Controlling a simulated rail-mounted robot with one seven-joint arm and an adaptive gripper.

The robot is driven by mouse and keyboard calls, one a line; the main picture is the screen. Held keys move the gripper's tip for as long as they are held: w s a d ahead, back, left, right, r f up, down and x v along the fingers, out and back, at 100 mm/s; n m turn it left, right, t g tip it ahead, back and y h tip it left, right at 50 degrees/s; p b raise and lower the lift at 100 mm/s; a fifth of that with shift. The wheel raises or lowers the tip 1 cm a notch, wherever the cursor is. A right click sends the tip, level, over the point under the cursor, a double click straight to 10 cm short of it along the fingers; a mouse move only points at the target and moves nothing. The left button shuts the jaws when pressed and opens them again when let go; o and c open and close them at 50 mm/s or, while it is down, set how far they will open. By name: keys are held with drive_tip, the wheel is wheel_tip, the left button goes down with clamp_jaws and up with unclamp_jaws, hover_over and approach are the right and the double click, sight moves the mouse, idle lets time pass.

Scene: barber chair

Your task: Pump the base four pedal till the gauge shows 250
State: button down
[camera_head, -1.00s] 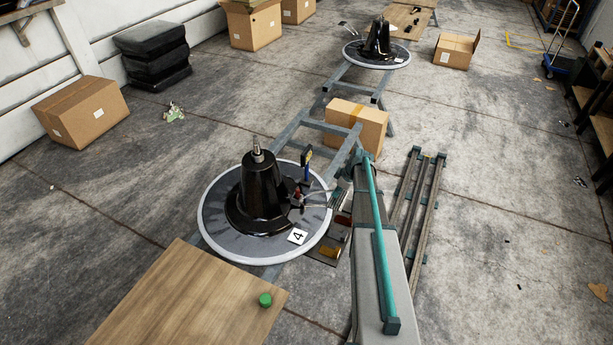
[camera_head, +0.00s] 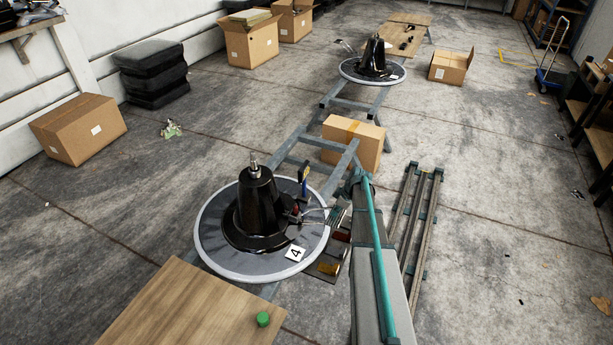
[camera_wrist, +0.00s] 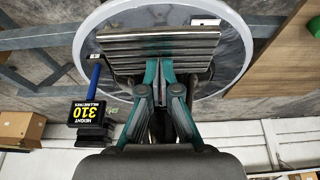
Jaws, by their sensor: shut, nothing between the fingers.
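Base four is a black cone-shaped pump base (camera_head: 258,208) standing on a round grey disc (camera_head: 225,265) with a white "4" tag (camera_head: 295,253). The gauge (camera_head: 304,178) stands beside the cone on a blue post. In the wrist view the gauge display (camera_wrist: 88,112) appears upside down and seems to read 310 in yellow. A ribbed metal plate (camera_wrist: 160,48), seemingly the pedal, lies across the wrist view. My gripper (camera_wrist: 165,78) is shut and empty, its fingertips at the plate's edge; I cannot tell whether they touch. In the head view my gripper (camera_head: 318,214) is right of the cone.
A wooden board (camera_head: 190,310) with a green button (camera_head: 263,319) is in front. A cardboard box (camera_head: 353,143) stands behind my arm. Grey rails (camera_head: 420,215) lie on the floor to the right. A second base (camera_head: 373,62) stands farther back.

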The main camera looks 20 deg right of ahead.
drive_tip(key=shift+f, duration=0.1)
wheel_tip(320, 180, down, 13)
drive_tip(key=s+d+b, duration=0.1)
drive_tip(key=s+b, duration=0.1)
drive_tip(key=b, duration=0.6)
drive_tip(key=shift+d+b, duration=0.25)
drive_tip(key=shift+b, duration=0.15)
idle(0.4)
drive_tip(key=b+x, duration=0.2)
drive_tip(key=x, duration=0.1)
drive_tip(key=shift+s+d+f, duration=0.15)
drive_tip(key=shift+d+f, duration=0.05)
drive_tip(key=shift+f, duration=0.05)
idle(0.8)
drive_tip(key=shift+a, duration=0.1)
idle(1.5)
